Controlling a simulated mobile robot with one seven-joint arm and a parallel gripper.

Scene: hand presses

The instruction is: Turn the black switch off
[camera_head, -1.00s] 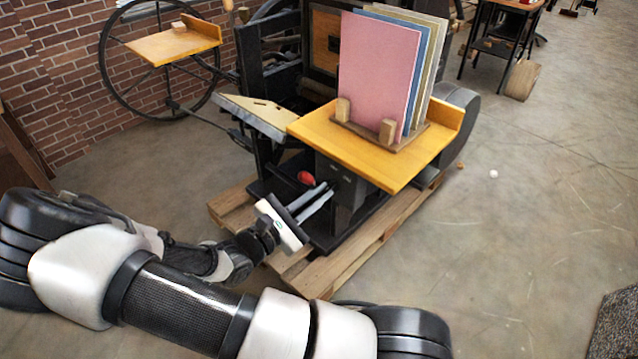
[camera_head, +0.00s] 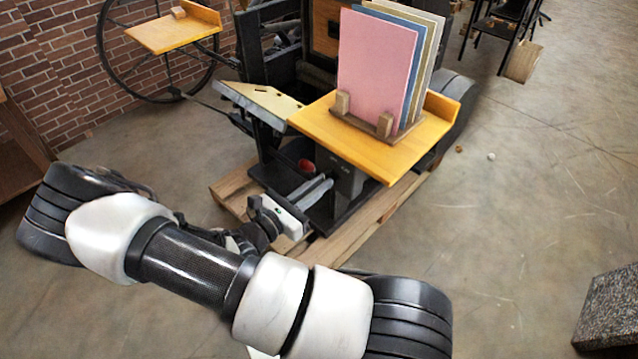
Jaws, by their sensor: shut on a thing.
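The black switch is on the dark post of the press (camera_head: 348,185), under the yellow board, below small pale markings (camera_head: 339,163). It is too small and too covered by my fingertips to see clearly, so its position cannot be read. My gripper (camera_head: 326,183) reaches the post from the lower left. Its two grey fingers are close together, with their tips at the switch. They are shut on it.
A red round knob (camera_head: 306,165) is just left of my fingers. Above is the yellow board (camera_head: 400,165) with a rack of upright pink, blue and tan sheets (camera_head: 375,75). The press stands on a wooden pallet (camera_head: 375,220).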

